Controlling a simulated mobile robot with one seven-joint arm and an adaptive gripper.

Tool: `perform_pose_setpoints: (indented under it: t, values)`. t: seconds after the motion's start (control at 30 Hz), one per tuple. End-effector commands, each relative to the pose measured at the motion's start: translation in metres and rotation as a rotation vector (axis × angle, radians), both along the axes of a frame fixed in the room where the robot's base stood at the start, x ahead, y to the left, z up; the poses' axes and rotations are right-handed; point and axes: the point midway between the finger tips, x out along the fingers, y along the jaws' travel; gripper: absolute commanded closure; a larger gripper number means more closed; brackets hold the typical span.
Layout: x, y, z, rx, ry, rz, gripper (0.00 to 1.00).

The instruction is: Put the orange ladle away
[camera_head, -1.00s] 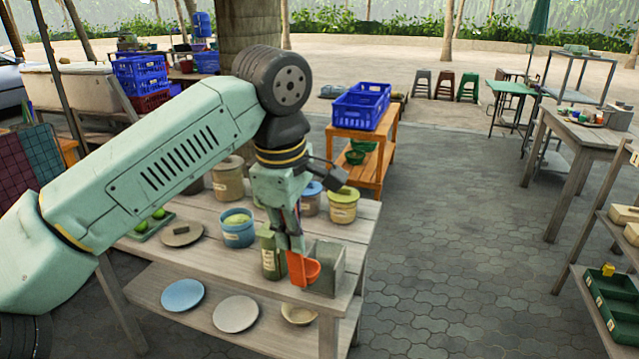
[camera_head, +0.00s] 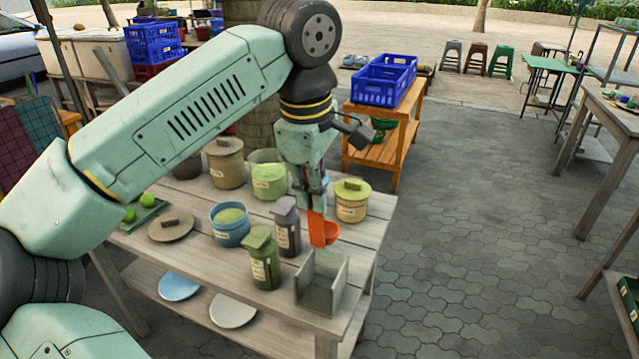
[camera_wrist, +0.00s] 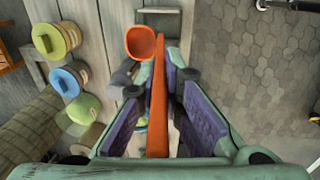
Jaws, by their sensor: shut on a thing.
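My gripper (camera_head: 314,203) is shut on the orange ladle (camera_head: 322,230) by its handle, above the right part of the wooden table (camera_head: 367,232). In the wrist view the ladle's long handle (camera_wrist: 158,105) runs between the two purple-padded fingers (camera_wrist: 160,85), with its bowl (camera_wrist: 140,42) beyond the tips. In the head view the ladle hangs bowl down, apart from the grey open-topped holder (camera_head: 322,285), which stands nearer the front right corner. The wrist view shows part of this holder at the top edge (camera_wrist: 160,12).
A green bottle (camera_head: 262,258) and a dark bottle (camera_head: 286,226) stand left of the holder. A yellow-lidded jar (camera_head: 352,201) is just behind the ladle. A blue pot (camera_head: 229,224) and plates (camera_head: 233,310) on the lower shelf are further left. Open paving (camera_head: 470,220) lies right.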

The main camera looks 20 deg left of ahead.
Motion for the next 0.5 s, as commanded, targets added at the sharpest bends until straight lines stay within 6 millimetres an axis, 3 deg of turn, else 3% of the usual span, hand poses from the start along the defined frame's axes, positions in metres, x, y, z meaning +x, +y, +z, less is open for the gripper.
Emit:
perform_pose_setpoints:
  t: [0.5]
  values:
    - [0.000, 0.000, -0.046, 0.000, 0.000, 0.000, 1.00]
